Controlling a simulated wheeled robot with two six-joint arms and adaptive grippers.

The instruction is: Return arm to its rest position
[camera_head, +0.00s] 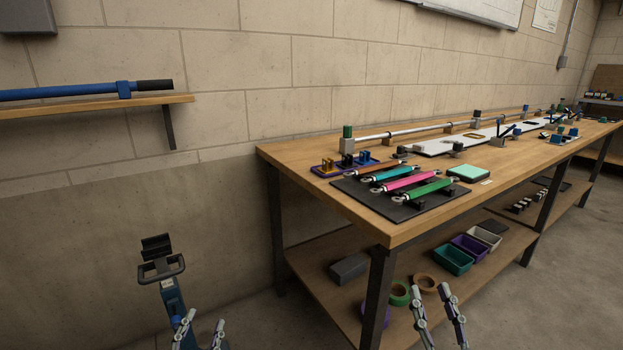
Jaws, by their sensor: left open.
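My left gripper (204,322) shows at the bottom edge, left of centre, with its two fingers pointing up and spread apart. Nothing is between them. My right gripper (433,288) shows at the bottom, right of centre. Its two fingers also stand apart, and I see nothing held. Only the finger ends of both grippers show; the rest of each arm is out of view. In the picture, the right fingers overlap the lower shelf of the workbench.
The wooden workbench (372,226) runs back along the wall, carrying several coloured tubes and fixtures. Its lower shelf (312,263) holds bins and tape rolls. A blue device with a black handle (162,268) stands behind my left gripper. A wall shelf (165,100) carries a blue bar.

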